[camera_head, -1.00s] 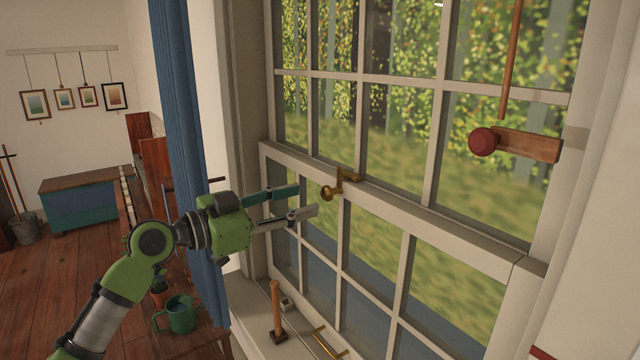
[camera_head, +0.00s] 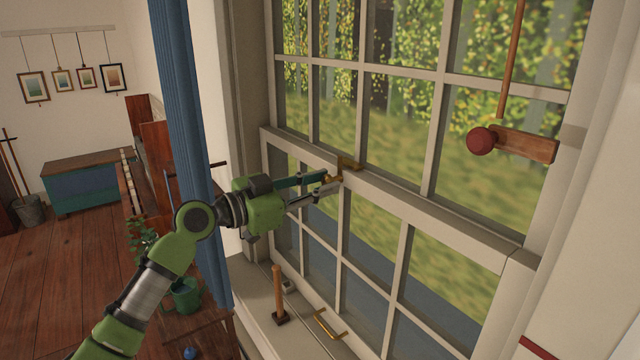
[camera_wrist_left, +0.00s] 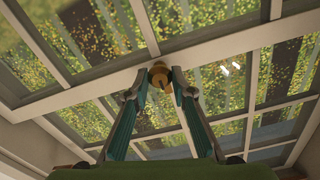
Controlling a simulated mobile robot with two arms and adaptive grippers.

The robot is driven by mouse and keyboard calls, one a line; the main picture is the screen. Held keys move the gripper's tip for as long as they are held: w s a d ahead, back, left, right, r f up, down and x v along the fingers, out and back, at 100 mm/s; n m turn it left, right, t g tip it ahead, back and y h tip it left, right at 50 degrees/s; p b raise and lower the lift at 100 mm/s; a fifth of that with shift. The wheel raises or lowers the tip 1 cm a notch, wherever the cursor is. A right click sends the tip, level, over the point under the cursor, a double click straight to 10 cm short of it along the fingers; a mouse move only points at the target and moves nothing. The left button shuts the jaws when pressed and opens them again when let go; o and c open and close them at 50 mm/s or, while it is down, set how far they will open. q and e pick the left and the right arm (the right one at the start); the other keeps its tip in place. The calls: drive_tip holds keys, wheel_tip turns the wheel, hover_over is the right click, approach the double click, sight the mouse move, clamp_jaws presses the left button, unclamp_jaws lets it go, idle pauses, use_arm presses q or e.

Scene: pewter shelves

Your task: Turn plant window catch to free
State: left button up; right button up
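The brass window catch (camera_head: 347,164) sits on the meeting rail of the sash window (camera_head: 430,211). Its round knob (camera_wrist_left: 159,76) shows between my fingertips in the left wrist view. My left gripper (camera_head: 331,183) reaches in from the left, with its two fingers on either side of the knob. A gap shows between the fingertips, with the knob in it; whether both pads touch it is hard to tell. In the head view the fingers partly hide the knob. My right gripper is not in view.
A red knob on a wooden block (camera_head: 525,145) is at the upper right. A blue curtain (camera_head: 188,150) hangs close behind my left arm.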

use_arm(q)
drive_tip(key=shift+n, duration=0.4)
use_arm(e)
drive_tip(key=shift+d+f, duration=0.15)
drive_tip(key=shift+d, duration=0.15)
use_arm(q)
drive_tip(key=shift+n, duration=0.3)
drive_tip(key=shift+n+b, duration=0.35)
drive_tip(key=shift+n, duration=1.35)
drive_tip(key=n, duration=0.2)
drive_tip(key=shift+n, duration=0.3)
drive_tip(key=n+p, duration=0.2)
drive_tip(key=n, duration=0.2)
drive_tip(key=shift+r+n, duration=0.1)
drive_tip(key=shift+n, duration=0.2)
drive_tip(key=n+p, duration=0.3)
drive_tip(key=n, duration=0.2)
drive_tip(key=shift+w+n, duration=0.1)
drive_tip(key=shift+n, duration=0.3)
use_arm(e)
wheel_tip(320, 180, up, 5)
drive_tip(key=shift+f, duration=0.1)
use_arm(q)
drive_tip(key=shift+f, duration=0.2)
